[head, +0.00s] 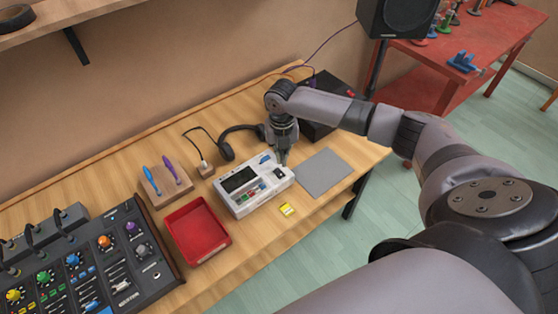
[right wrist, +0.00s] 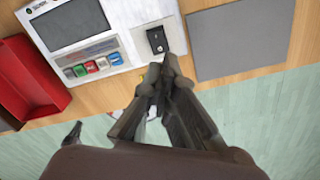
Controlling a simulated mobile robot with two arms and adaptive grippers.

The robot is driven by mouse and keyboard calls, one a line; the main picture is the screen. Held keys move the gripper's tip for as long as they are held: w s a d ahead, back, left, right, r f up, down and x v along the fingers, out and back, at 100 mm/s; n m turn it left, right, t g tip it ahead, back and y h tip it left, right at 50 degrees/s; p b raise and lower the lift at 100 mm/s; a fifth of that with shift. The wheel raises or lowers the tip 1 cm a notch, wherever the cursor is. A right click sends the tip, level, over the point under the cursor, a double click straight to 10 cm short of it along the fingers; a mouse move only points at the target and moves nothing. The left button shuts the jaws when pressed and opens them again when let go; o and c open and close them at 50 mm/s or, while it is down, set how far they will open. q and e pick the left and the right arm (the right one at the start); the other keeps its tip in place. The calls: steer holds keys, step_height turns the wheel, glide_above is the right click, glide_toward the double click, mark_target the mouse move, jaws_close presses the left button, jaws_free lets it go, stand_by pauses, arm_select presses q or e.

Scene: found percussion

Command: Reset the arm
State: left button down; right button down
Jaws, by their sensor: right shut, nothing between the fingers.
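My right arm comes in from the right in the head view, and its gripper (head: 282,160) hangs over the right end of a white device (head: 248,205) with a dark screen and coloured buttons. In the right wrist view my right gripper (right wrist: 165,62) is shut and empty. Its fingertips are just below a small black switch (right wrist: 157,40) on the white device; whether they touch it I cannot tell. My left gripper is not in view.
A grey mat (head: 325,173) lies right of the device, and a red tray (head: 197,232) lies left of it. Headphones (head: 238,139), a wooden pen block (head: 165,184) and a mixer (head: 110,262) are also on the table. A speaker (head: 397,17) stands behind.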

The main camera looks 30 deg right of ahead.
steer(key=s+a+f+m+t+y, duration=0.1)
steer(key=s+a+f+m, duration=0.1)
steer(key=s+a+m, duration=0.65)
steer(key=s+a+f+m+t+y, duration=0.15)
steer(key=s+a+m, duration=0.35)
steer(key=a, duration=0.6)
steer(key=s+d+r+m+t+h, duration=0.1)
steer(key=s+d+r+m, duration=0.1)
steer(key=s+d+m, duration=0.35)
steer(key=s+d+r+m+h, duration=0.1)
steer(key=s+d+r+m, duration=0.1)
steer(key=s+m, duration=0.65)
step_height(320, 180, down, 28)
steer(key=f+m+g+b, duration=0.1)
steer(key=b, duration=0.3)
steer(key=s+d+f+b, duration=0.1)
steer(key=s+f+b, duration=0.1)
steer(key=s+f, duration=0.6)
steer(key=s+d+f+g+b, duration=0.1)
steer(key=s+d+f+b, duration=0.1)
steer(key=s+f, duration=0.6)
step_height(320, 180, down, 5)
steer(key=shift+s+r, duration=0.1)
steer(key=shift+s, duration=0.2)
